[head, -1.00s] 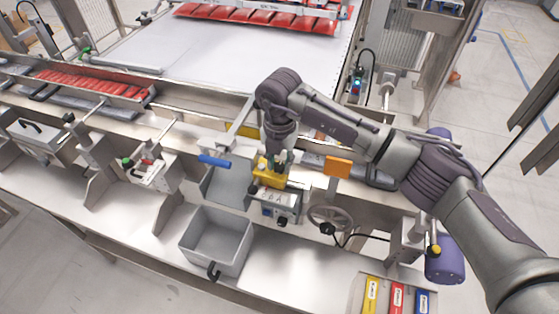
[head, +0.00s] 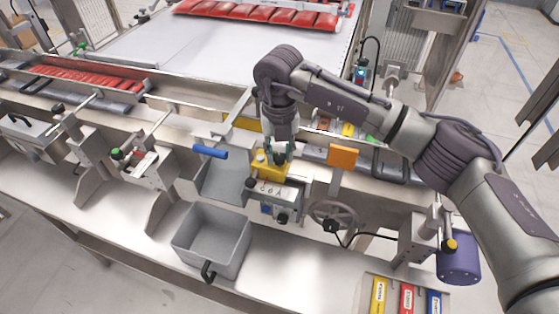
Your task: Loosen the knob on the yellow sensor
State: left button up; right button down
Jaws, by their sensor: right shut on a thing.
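The yellow sensor (head: 268,167) sits on the machine's front rail, just above a grey control box (head: 275,195) with small knobs. My right arm reaches in from the right and bends down over it. My right gripper (head: 280,156) points down at the sensor's top right part and is shut on the knob there. The knob is mostly hidden by the fingers and too small to make out clearly. My left gripper does not show in the head view.
A grey bin (head: 212,240) stands on the lower shelf. A blue handle (head: 210,152) is left of the sensor, an orange plate (head: 343,158) right of it. A handwheel (head: 333,215) is at lower right. Red packs (head: 262,14) lie on the belt behind.

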jog(key=n+b, duration=0.5)
jog(key=shift+f+n, duration=0.1)
jog(key=shift+n, duration=0.2)
jog(key=n+b, duration=0.2)
jog(key=shift+n, duration=0.3)
jog(key=n+b, duration=0.1)
jog(key=n, duration=0.1)
jog(key=shift+n+b, duration=0.3)
jog(key=shift+n, duration=0.1)
jog(key=n+b, duration=0.1)
jog(key=n, duration=0.1)
jog(key=shift+n, duration=0.3)
jog(key=n, duration=0.3)
jog(key=shift+r+n+b, duration=0.2)
jog(key=shift+n+b, duration=0.1)
jog(key=shift+b, duration=0.1)
jog(key=n, duration=0.3)
jog(key=shift+n, duration=2.1)
